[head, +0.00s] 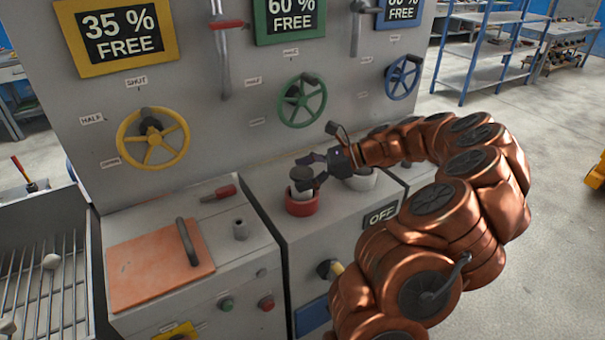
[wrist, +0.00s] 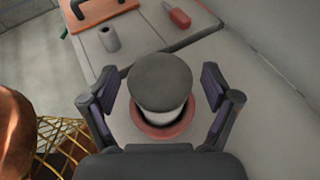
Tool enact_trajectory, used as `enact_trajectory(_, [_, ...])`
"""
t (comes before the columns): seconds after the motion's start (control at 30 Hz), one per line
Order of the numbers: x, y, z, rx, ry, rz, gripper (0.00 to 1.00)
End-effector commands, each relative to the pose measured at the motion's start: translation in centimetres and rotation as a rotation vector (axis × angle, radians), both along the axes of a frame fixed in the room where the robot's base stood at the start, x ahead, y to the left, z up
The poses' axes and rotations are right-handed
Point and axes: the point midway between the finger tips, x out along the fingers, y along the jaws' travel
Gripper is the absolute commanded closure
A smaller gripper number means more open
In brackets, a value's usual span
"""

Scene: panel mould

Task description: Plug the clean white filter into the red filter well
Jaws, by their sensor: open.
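The filter (head: 302,193) has a white body and a dark grey round cap, which faces the camera in the wrist view (wrist: 160,82). It stands about upright in the red filter well (head: 302,207). The red rim shows around the lower white body in the wrist view (wrist: 146,131). How deep the filter sits is hidden by its cap. My gripper (head: 308,177) is open, with a finger on either side of the cap. In the wrist view (wrist: 159,85) a gap shows between each finger and the cap.
A white well (head: 362,182) stands to the right, partly behind my gripper. Left are an orange lid with a handle (head: 150,272), a small grey cylinder (head: 240,228) and a red-handled tool (head: 220,193). The panel with its yellow valve wheel (head: 153,139) and green valve wheel (head: 302,101) rises behind.

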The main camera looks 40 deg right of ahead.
Motion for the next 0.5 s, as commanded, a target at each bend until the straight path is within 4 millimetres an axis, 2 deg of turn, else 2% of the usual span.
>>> enact_trajectory(0.27, [-0.3,-0.4,0.2,0.0,0.0,-0.001,0.13])
enact_trajectory(0.5, [-2.1,-3.2,1.5,-0.002,-0.001,-0.004,0.13])
